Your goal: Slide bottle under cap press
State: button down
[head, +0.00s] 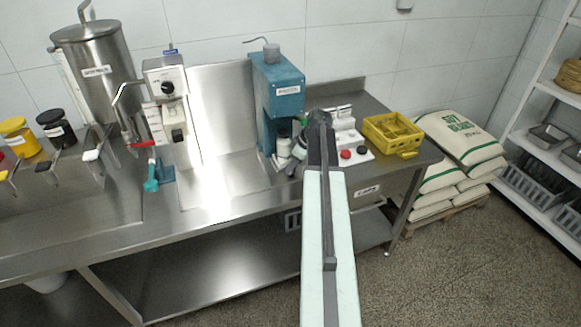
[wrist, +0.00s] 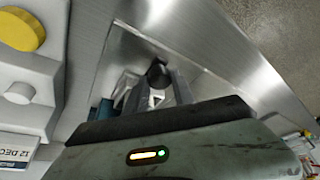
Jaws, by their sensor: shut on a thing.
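The cap press (head: 278,92) is a teal-blue machine with a grey top and lever, standing on the steel bench in the head view. A small white bottle (head: 284,148) stands upright at the foot of the press, in front of its opening. My gripper (head: 294,160) reaches in from the right, low beside the bottle, and is shut on it; my arm hides part of the contact. In the wrist view, my gripper's fingers (wrist: 159,92) point away, with a dark round top between them. The bottle's body is mostly hidden there.
A white control box with red and black buttons (head: 353,154) stands right of my arm, beside a yellow crate (head: 392,132). Bare steel bench (head: 222,195) lies in front of the press.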

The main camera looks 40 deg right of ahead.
jog(key=shift+s+d, duration=0.1)
jog(key=shift+d, duration=0.2)
jog(key=c, duration=1.3)
grip_release()
jog(key=shift+s+d, duration=0.1)
jog(key=shift+c, duration=0.2)
jog(key=shift+r, duration=0.2)
jog(key=a+p+v, duration=0.1)
jog(key=p+v, duration=0.6)
jog(key=shift+d+r, duration=0.15)
jog(key=shift+d, duration=0.25)
